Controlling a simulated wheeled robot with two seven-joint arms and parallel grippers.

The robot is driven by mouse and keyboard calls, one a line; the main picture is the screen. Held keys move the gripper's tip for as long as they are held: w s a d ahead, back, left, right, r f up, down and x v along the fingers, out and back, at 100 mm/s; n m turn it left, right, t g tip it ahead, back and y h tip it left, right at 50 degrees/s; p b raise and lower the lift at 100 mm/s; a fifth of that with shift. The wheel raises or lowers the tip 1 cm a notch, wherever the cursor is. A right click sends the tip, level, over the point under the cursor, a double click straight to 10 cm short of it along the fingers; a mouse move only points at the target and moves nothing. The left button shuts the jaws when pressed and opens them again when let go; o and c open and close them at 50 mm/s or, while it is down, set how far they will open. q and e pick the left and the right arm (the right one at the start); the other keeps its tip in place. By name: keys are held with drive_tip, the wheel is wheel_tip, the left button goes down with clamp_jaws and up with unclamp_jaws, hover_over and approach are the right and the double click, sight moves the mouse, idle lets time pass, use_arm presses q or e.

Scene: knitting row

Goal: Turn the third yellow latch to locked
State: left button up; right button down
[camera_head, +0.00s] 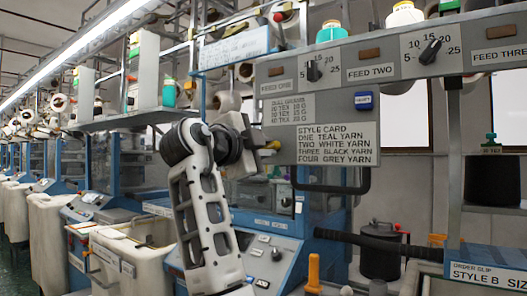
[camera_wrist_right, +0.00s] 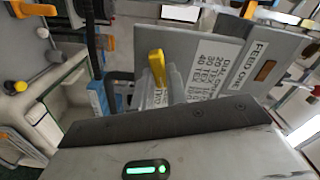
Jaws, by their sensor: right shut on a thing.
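My right gripper (camera_head: 262,150) is raised in front of the grey machine panel, beside the style card (camera_head: 337,144). In the right wrist view my gripper's fingers (camera_wrist_right: 160,92) are closed around a yellow latch (camera_wrist_right: 157,68), whose rounded lever sticks out past them. I cannot tell from these frames which latch is the third. My left gripper is not in view.
Black knobs (camera_head: 430,51) sit on the panel above, with a black bar handle (camera_head: 334,182) below the style card. An orange upright handle (camera_head: 313,272) stands at the lower middle. Blue machines and white bins (camera_head: 126,262) line the left side.

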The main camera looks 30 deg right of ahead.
drive_tip(key=m, duration=0.2)
drive_tip(key=shift+m, duration=0.4)
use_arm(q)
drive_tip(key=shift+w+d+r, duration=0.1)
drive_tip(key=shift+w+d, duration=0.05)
use_arm(e)
drive_tip(key=shift+m, duration=0.5)
drive_tip(key=c, duration=1.4)
unclamp_jaws()
drive_tip(key=shift+s+a+f+b, duration=0.1)
drive_tip(key=shift+s+a+b, duration=0.15)
drive_tip(key=shift+a+b, duration=0.2)
use_arm(q)
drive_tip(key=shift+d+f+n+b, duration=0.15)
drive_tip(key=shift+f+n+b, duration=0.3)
drive_tip(key=shift+b, duration=0.6)
use_arm(e)
drive_tip(key=v, duration=1.5)
